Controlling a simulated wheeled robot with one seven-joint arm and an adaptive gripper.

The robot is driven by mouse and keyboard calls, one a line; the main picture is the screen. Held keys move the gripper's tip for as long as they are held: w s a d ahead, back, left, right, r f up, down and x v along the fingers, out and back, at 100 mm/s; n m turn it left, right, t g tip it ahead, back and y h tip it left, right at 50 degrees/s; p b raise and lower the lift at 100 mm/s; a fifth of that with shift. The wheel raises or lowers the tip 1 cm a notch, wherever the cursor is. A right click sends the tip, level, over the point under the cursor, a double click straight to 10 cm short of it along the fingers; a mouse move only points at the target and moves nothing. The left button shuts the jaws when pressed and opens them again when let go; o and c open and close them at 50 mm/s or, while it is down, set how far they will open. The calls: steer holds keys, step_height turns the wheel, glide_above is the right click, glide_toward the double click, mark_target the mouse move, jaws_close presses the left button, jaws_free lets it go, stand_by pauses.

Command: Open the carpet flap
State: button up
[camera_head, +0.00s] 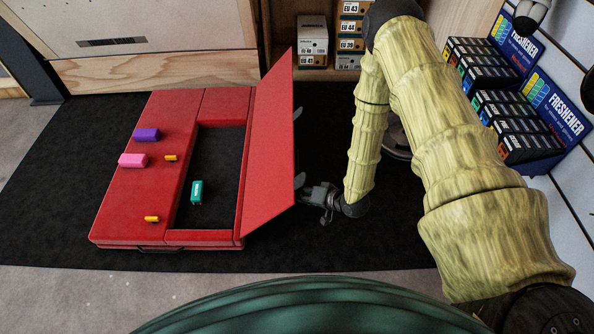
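The red carpet flap (272,150) stands up steeply along the right side of the red carpeted box (118,205). It leans outward to the right, and the opening beside it is uncovered. The dark recess (218,160) inside shows a small teal block (196,192) near its left edge. My gripper (314,198) is at the flap's right side, close to its lower near corner. I cannot tell if it touches the flap or how far its fingers are apart. Part of the flap's back side is hidden.
A purple block (146,134), a pink block (132,160) and small yellow pieces (152,219) lie on the box's left part. Freshener displays (520,140) stand at right, shoe boxes (313,42) at the back. The black mat (345,245) is clear in front.

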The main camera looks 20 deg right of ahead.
steer(key=w+d+f+t+y+b, duration=0.1)
steer(key=w+f+y+b, duration=0.2)
steer(key=w+f+b, duration=0.3)
steer(key=n+g+y+b, duration=0.2)
steer(key=g+y+b, duration=0.3)
steer(key=y+b, duration=0.35)
glide_toward(297, 159)
steer(key=b+x, duration=0.1)
steer(key=x, duration=0.2)
steer(key=b+x, duration=0.2)
steer(key=x, duration=0.1)
steer(key=b+x, duration=0.1)
steer(key=x, duration=0.3)
steer(key=shift+a+f+b, duration=0.1)
steer(key=shift+f+b, duration=0.15)
steer(key=shift+b, duration=0.1)
jaws_close()
